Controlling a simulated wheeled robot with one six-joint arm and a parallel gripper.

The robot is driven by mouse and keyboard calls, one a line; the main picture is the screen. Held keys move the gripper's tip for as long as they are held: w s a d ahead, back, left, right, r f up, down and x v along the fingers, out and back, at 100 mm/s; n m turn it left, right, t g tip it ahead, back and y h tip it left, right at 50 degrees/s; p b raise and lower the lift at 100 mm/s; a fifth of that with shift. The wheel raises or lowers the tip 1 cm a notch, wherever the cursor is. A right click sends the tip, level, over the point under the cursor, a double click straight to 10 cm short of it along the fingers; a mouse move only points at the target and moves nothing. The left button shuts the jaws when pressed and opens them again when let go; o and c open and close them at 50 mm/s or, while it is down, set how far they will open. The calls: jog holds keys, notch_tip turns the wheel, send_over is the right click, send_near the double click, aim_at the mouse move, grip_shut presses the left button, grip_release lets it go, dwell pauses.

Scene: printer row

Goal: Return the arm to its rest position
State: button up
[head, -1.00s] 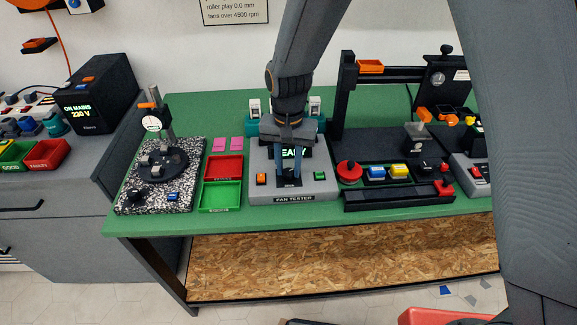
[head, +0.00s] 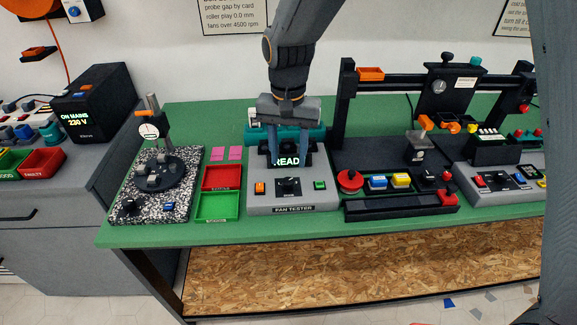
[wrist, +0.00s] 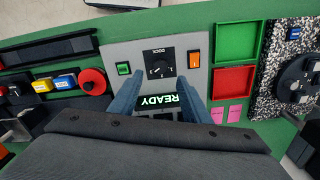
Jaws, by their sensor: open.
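In the wrist view my gripper (wrist: 161,97) straddles the READY display, and the dock knob (wrist: 160,62) shows beyond the fingertips. I cannot tell how far the fingertips are above the tester. My arm reaches down from the top of the head view.
A granite plate with a dial gauge (head: 149,131) stands at the left. Red (head: 222,177) and green (head: 217,207) trays lie beside the tester. A black rail rig (head: 346,110) stands to the right. The green bench front edge (head: 250,230) is bare.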

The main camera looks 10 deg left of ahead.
jog(key=shift+r, duration=0.35)
jog(key=s+d, duration=0.3)
jog(key=d, duration=0.6)
jog(key=s+d+f+t+b, duration=0.1)
jog(key=s+d, duration=0.2)
jog(key=d, duration=0.7)
jog(key=s+d+f+b, duration=0.1)
jog(key=s+d, duration=0.3)
jog(key=d, duration=0.5)
jog(key=shift+d+f, duration=0.15)
jog(key=shift+d, duration=0.05)
jog(key=shift+c, duration=0.4)
grip_shut()
